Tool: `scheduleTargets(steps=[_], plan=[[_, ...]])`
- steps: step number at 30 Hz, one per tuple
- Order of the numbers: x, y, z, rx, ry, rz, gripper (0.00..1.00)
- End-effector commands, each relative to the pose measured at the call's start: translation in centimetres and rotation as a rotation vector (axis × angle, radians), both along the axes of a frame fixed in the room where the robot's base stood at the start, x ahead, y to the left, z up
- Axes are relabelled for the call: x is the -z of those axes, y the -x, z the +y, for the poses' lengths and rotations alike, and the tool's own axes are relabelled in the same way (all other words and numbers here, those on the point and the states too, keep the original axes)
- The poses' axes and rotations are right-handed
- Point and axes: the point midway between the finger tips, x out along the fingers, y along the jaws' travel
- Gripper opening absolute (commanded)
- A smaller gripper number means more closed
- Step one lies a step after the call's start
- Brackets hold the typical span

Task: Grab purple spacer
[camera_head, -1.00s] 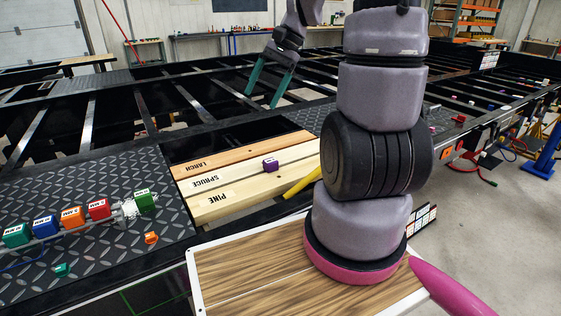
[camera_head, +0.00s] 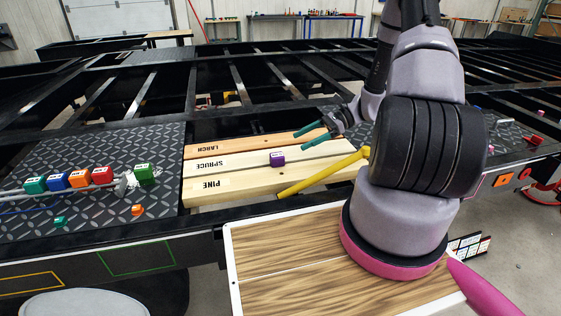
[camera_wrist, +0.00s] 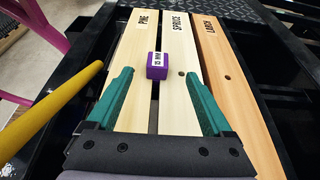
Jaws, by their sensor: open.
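The purple spacer (camera_head: 277,158) is a small block with a white label on top. It sits on the wooden boards, near the seam between the spruce board (camera_head: 232,163) and the pine board (camera_head: 232,184). In the wrist view the purple spacer (camera_wrist: 157,66) lies ahead of and between the two green fingers, untouched. My gripper (camera_head: 304,138) is open and empty, to the right of the spacer in the head view. The gripper (camera_wrist: 160,95) has its fingers spread wide in the wrist view.
A larch board (camera_head: 230,147) lies behind. Colored labelled blocks (camera_head: 80,178) stand in a row on the dark plate at left. Black frame beams lie beyond.

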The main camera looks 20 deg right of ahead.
Motion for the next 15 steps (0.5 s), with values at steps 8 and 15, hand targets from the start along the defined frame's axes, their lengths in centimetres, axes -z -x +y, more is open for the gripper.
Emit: scheduleTargets(steps=[8, 15], plan=[[1.4, 0.1, 3.3, -0.002, 0.001, 0.001, 0.85], [3.0, 0.3, 5.6, -0.005, 0.001, 0.002, 0.85]])
